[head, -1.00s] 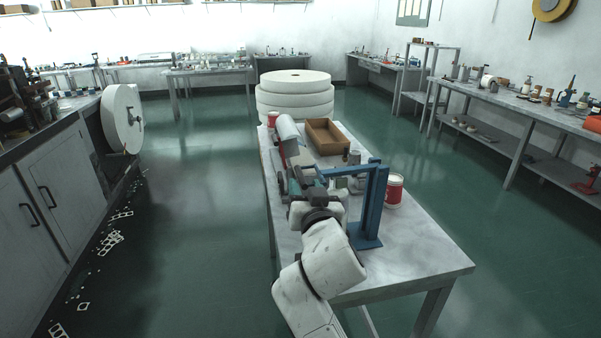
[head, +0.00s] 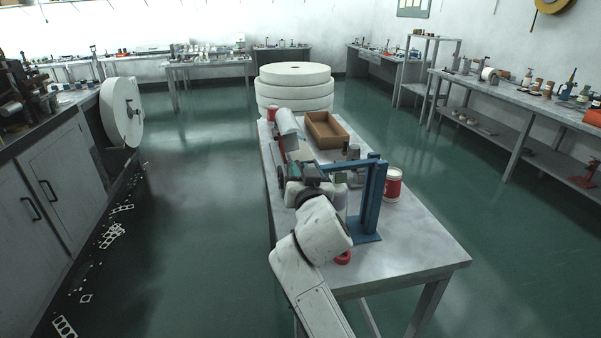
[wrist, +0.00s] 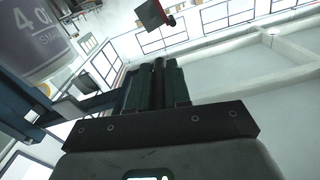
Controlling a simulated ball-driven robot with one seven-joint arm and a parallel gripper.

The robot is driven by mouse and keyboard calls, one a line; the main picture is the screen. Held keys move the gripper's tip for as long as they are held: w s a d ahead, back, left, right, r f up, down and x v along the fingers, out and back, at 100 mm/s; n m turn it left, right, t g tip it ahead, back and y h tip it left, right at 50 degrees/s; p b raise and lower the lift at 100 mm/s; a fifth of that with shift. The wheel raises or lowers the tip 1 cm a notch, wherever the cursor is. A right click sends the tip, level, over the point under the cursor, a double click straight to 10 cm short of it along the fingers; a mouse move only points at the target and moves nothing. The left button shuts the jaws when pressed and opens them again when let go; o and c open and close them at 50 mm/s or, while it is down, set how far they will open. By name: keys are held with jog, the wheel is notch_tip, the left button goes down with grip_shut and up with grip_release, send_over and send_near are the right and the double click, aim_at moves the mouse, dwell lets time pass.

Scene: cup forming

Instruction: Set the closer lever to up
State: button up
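The blue closer (head: 371,200) stands upright on the near table, with a blue arm (head: 340,166) reaching left from its top toward my gripper. My gripper (head: 297,166) is left of the closer's column, above the table, and small in the head view. In the wrist view my gripper's dark green fingers (wrist: 158,82) lie close together with a dark strip between them; whether they hold something is unclear. A blue frame (wrist: 45,103), likely the closer, is at left in the wrist view, with a dark bar reaching toward the fingers. I cannot make out the lever's position.
A red and white can (head: 393,186) stands right of the closer. A brown open box (head: 327,131) and a grey cylinder-like part (head: 288,124) are farther back. A red round item (head: 343,258) lies near my arm. The table's front right (head: 415,257) is clear.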

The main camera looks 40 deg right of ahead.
grip_shut()
jog(key=shift+r, duration=0.1)
